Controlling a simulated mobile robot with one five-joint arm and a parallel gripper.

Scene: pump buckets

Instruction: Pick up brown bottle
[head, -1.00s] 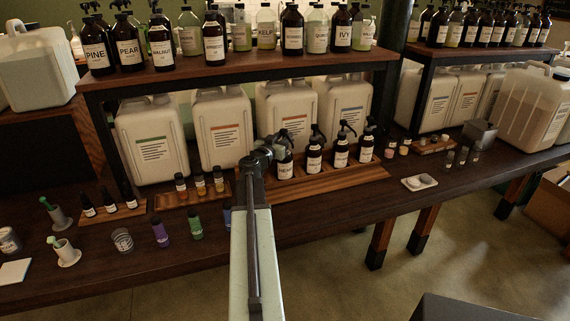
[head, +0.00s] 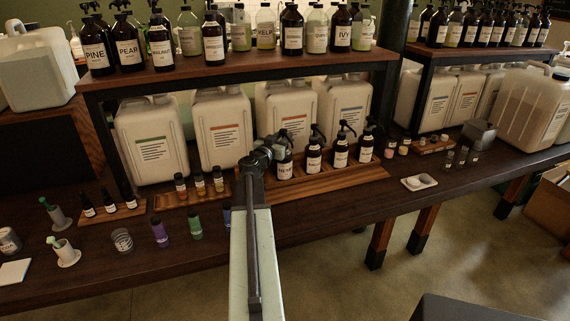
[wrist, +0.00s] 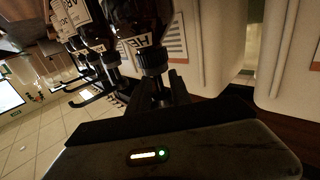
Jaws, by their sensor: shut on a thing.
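A brown pump bottle (head: 285,168) with a white label stands at the left end of a short row on a wooden tray (head: 330,184). My gripper (head: 277,148) is at its top, partly hiding it in the head view. In the wrist view, my gripper (wrist: 160,88) is shut on the black pump neck of this brown bottle (wrist: 143,22), whose label is partly readable. Whether its base touches the tray cannot be told. Other brown pump bottles (head: 314,158) stand to its right, close by.
Large white canisters (head: 222,130) stand behind under a shelf (head: 240,67) carrying more bottles. Small amber vials (head: 200,185) stand left of the bottle. A white dish (head: 419,182) lies to the right. Bare tabletop (head: 330,212) lies in front of the tray.

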